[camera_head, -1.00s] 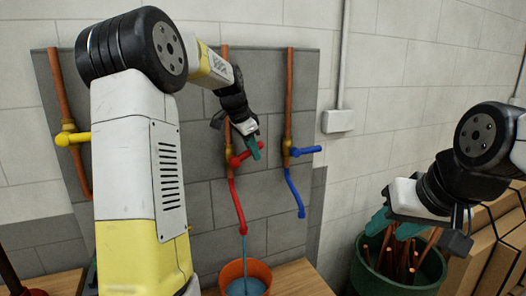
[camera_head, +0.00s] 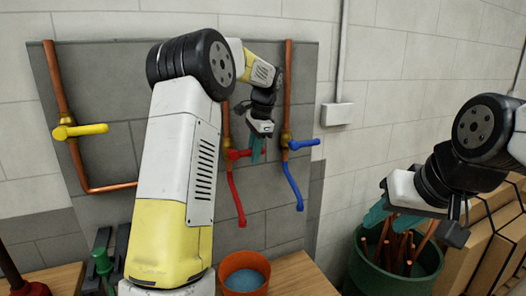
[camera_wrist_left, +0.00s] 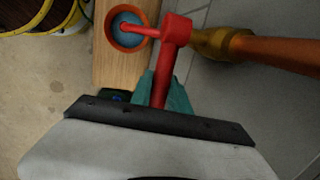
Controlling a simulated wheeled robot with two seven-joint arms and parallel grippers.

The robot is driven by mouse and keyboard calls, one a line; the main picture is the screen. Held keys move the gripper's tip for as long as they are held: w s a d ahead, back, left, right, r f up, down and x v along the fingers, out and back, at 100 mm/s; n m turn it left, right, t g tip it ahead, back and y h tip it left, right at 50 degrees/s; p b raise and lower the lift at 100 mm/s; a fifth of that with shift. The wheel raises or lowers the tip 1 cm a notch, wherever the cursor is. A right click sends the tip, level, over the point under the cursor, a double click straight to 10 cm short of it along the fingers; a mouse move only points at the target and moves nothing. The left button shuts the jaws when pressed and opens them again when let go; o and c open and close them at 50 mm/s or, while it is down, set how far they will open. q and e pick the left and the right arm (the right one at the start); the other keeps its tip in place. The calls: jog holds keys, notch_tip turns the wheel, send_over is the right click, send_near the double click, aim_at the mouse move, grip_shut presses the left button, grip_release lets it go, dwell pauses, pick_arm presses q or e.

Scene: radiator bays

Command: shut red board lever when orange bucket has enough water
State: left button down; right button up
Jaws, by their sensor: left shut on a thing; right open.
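The red lever (camera_head: 238,154) on the board points sideways to the right, above the red hose-like spout (camera_head: 236,198). My left gripper (camera_head: 257,149) is at the lever's end, its teal fingers shut on it. The left wrist view shows the red lever (camera_wrist_left: 161,86) between the teal fingers (camera_wrist_left: 172,96). The orange bucket (camera_head: 243,256) stands on the wooden bench below the spout, with blue water in it. No stream shows from the spout. The left wrist view also shows the bucket (camera_wrist_left: 128,44). My right gripper (camera_head: 392,219) is open and empty.
A yellow lever (camera_head: 85,130) is to the left and a blue lever (camera_head: 303,144) close to the right of the red one. A green bin (camera_head: 365,272) of copper pipes stands below my right gripper. Cardboard boxes (camera_head: 495,243) are at the right.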

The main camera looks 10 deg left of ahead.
pick_arm(q)
jog(key=c, duration=1.3)
grip_release()
jog(key=shift+f, duration=0.1)
jog(key=shift+o, duration=0.2)
jog(key=v, duration=0.7)
jog(key=shift+r, duration=0.45)
jog(key=shift+s, duration=0.1)
